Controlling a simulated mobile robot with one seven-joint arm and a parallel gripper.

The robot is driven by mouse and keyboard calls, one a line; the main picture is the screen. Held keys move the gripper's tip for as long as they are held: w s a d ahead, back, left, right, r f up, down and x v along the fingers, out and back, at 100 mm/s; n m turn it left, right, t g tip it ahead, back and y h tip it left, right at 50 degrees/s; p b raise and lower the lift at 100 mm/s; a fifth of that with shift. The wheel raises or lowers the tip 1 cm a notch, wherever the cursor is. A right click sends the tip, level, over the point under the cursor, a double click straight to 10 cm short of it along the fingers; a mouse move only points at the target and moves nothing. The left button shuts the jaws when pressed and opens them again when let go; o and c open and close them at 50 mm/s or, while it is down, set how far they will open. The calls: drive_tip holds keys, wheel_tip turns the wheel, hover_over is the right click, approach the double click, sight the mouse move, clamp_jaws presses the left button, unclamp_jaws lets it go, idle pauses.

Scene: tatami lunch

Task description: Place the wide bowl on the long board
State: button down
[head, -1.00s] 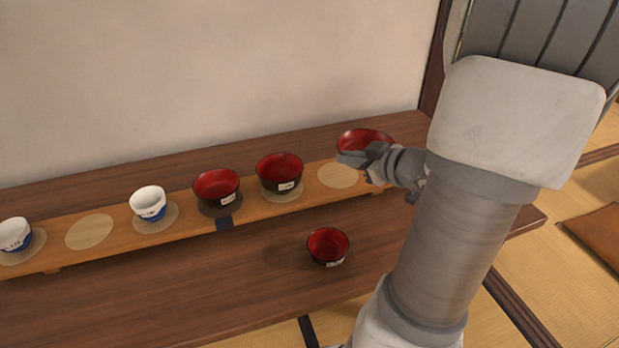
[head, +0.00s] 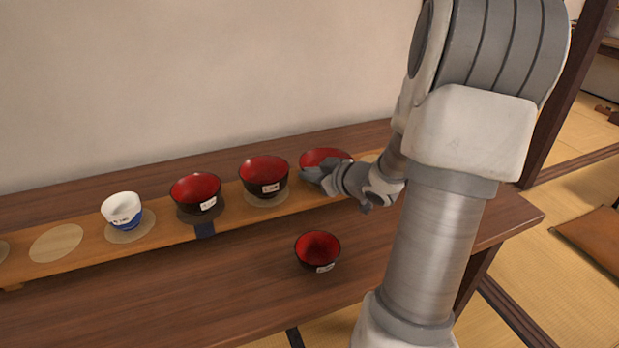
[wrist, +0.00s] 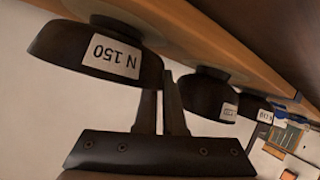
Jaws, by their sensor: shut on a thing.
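The wide bowl (head: 326,156), red inside and dark outside, is at the right end of the row of bowls, over the long board (head: 120,246). My gripper (head: 312,175) is shut on its near rim. In the wrist view, which is upside down, the bowl (wrist: 60,55) carries a label reading N 150, and the gripper fingers (wrist: 163,98) meet its edge. The bowl looks level. Its base is at the board or just above it; I cannot tell whether it touches. The round mark previously bare there is hidden.
Two red-black bowls (head: 264,174) (head: 195,191) and a blue-white cup (head: 122,211) stand on the board to the left. A bare round mark (head: 56,243) lies left of the cup. A smaller red-black bowl (head: 318,250) stands on the table in front.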

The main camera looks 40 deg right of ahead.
drive_tip(key=shift+f, duration=0.1)
drive_tip(key=c, duration=1)
unclamp_jaws()
drive_tip(key=shift+s+r, duration=0.2)
drive_tip(key=shift+r, duration=0.15)
drive_tip(key=p+v, duration=0.5)
drive_tip(key=v, duration=0.6)
drive_tip(key=shift+s, duration=0.25)
